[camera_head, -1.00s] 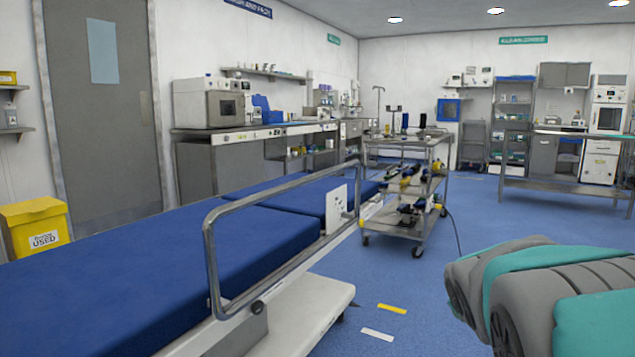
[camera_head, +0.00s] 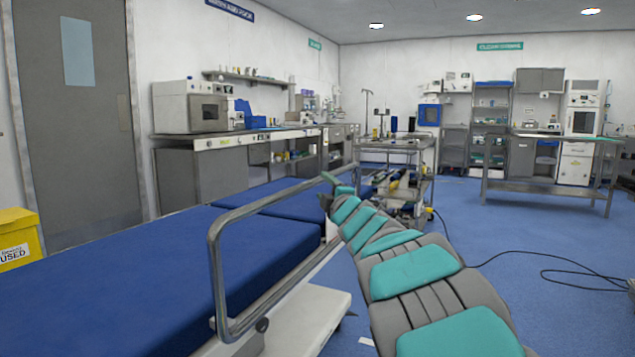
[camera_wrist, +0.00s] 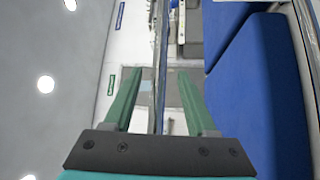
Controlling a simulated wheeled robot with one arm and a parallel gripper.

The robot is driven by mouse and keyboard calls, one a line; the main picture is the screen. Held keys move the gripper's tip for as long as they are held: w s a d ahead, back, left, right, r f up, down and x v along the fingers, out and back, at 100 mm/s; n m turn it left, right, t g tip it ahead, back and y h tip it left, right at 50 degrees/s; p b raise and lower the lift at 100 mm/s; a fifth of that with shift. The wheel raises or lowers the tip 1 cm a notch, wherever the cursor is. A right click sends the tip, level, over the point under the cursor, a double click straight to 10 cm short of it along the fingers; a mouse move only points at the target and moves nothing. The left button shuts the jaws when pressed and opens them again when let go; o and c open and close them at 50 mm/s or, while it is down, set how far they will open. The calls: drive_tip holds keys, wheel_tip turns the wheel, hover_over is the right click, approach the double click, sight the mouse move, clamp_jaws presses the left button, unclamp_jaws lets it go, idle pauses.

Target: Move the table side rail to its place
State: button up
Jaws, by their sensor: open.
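The operating table (camera_head: 120,290) has blue pads and lies along the left and front in the head view. Its side rail (camera_head: 218,275) is a bent grey metal tube, standing raised along the table's near right edge. My gripper (camera_head: 330,190) is at the far part of the rail, in front of the pads. The far end of the rail is partly hidden behind my arm. In the wrist view my gripper (camera_wrist: 160,80) is open, with a green finger on each side of the metal rail bar (camera_wrist: 160,60). I cannot tell whether either finger touches it.
A metal trolley (camera_head: 405,147) with tools stands just beyond my arm. A yellow bin (camera_head: 18,225) is at the left edge. A steel table (camera_head: 550,190) stands at the back right. A black cable (camera_head: 540,268) lies on the blue floor, which is otherwise open at right.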

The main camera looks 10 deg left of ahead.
sight(320, 183)
drive_tip(key=shift+p+x, duration=0.35)
drive_tip(key=shift+x, duration=2.25)
clamp_jaws()
